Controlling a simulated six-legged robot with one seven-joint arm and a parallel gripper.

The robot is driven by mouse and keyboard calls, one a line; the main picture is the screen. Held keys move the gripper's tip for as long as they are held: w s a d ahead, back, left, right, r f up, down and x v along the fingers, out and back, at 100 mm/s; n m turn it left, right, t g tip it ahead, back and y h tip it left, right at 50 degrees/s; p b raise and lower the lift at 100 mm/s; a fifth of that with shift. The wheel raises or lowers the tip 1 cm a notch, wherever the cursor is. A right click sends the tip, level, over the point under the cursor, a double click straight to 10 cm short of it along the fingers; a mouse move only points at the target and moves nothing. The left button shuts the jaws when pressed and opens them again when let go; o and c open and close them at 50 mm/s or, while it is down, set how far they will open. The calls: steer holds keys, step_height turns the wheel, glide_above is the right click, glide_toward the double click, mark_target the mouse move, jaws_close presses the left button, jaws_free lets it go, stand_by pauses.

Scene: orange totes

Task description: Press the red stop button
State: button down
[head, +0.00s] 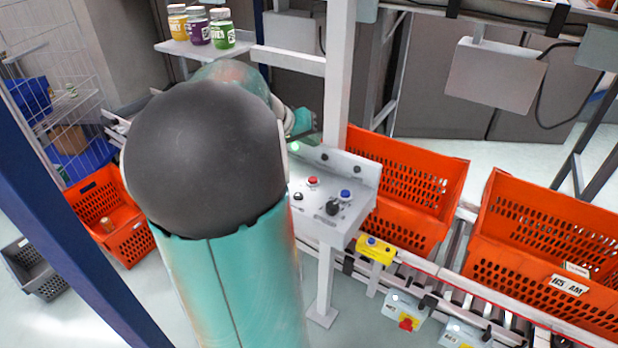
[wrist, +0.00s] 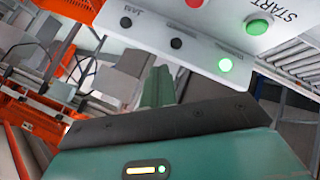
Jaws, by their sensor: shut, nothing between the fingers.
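The red stop button (head: 313,181) sits on the sloped top of a light grey control panel (head: 322,218), right of my arm in the head view. A red button edge (wrist: 193,3) is cut off at the top of the wrist view. My gripper (head: 304,122) is behind the panel's far left end, partly hidden by my arm. In the wrist view, its green fingers (wrist: 157,88) are shut and empty, pointing below the panel edge, apart from the red button. A green button (wrist: 257,27) beside the word START shows on the panel.
Orange totes (head: 410,185) sit right on a roller conveyor. Jars (head: 222,28) stand on a shelf at upper left.

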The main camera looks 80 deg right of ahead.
mark_target(310, 181)
steer(key=shift+f, duration=4.4)
steer(key=shift+f, duration=0.45)
steer(key=shift+f, duration=0.45)
steer(key=shift+r, duration=0.9)
